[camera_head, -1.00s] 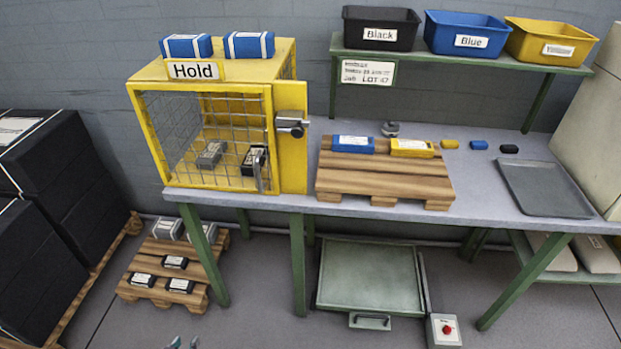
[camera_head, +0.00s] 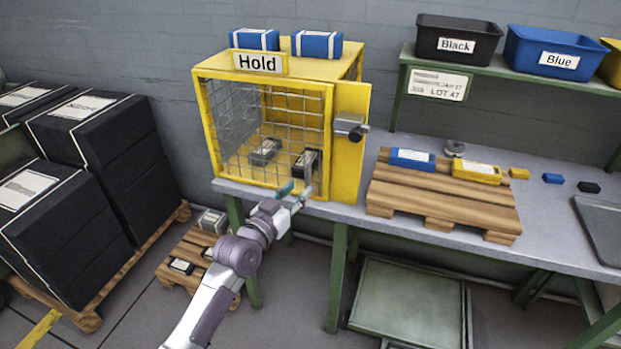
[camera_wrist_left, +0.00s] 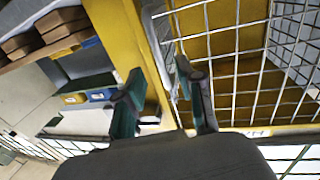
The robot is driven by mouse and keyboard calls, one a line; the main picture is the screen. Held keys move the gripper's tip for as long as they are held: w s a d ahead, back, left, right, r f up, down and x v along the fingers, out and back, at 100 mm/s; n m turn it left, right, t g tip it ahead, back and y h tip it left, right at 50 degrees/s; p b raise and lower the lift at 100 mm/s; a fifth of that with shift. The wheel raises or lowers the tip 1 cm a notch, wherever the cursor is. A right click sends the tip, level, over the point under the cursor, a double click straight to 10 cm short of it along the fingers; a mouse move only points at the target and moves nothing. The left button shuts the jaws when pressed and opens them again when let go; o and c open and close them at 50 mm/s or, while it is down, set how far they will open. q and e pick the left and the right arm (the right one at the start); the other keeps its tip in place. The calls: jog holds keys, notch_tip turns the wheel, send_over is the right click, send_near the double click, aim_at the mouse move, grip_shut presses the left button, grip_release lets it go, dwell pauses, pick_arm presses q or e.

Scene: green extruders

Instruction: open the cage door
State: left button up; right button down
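The yellow cage (camera_head: 352,170) with the "Hold" sign stands on the bench. Its wire-mesh door (camera_head: 328,125) with a yellow frame looks shut. A grey door handle (camera_head: 308,184) sits low at the door's right side and is partly hidden by my gripper. My left gripper (camera_head: 296,194) is in front of the door's lower right corner. In the left wrist view its two fingers (camera_wrist_left: 162,98) are apart, with the grey handle (camera_wrist_left: 182,75) just ahead, near the right finger. I cannot tell if they touch. My right gripper is not in view.
A grey latch with a dark knob (camera_head: 350,127) is on the yellow panel right of the door. A wooden pallet (camera_head: 440,205) with blue and yellow boxes lies right of the cage. Black stacked cartons (camera_head: 105,140) stand at the left. The space before the door holds only my arm.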

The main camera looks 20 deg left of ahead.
aim_at(308, 180)
pick_arm(q)
jog(key=x, duration=0.6)
jog(key=shift+c, duration=0.3)
grip_shut()
